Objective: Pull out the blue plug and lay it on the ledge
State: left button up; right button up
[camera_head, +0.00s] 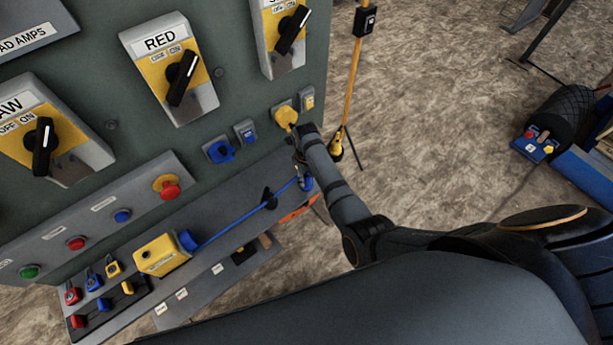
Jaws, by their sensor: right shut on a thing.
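The blue plug (306,184) is at the right end of the grey ledge (225,225). A blue cord runs from it to the blue end of a yellow connector body (162,254) on the ledge. My right gripper (302,172) points down at the plug and is shut on it, partly hiding it. Whether the plug touches the ledge cannot be told. On the panel above, a blue socket (220,151) and a yellow socket (285,115) show to the left of and above the gripper. My left gripper is not in view.
The grey-green panel has yellow switch boxes with black knobs (182,77) and a red stop button (167,187). Small coloured padlocks (93,280) sit at the ledge's left. An orange item (298,209) is near its right end. A yellow pole (352,75) stands right.

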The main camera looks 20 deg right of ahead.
aim_at(307, 175)
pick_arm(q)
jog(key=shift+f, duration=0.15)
pick_arm(e)
jog(key=shift+f, duration=0.2)
jog(key=o, duration=1)
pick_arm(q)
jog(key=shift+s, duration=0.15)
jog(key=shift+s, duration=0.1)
pick_arm(e)
jog(key=shift+r, duration=0.2)
notch_tip(307, 175, up, 7)
jog(key=shift+r, duration=0.1)
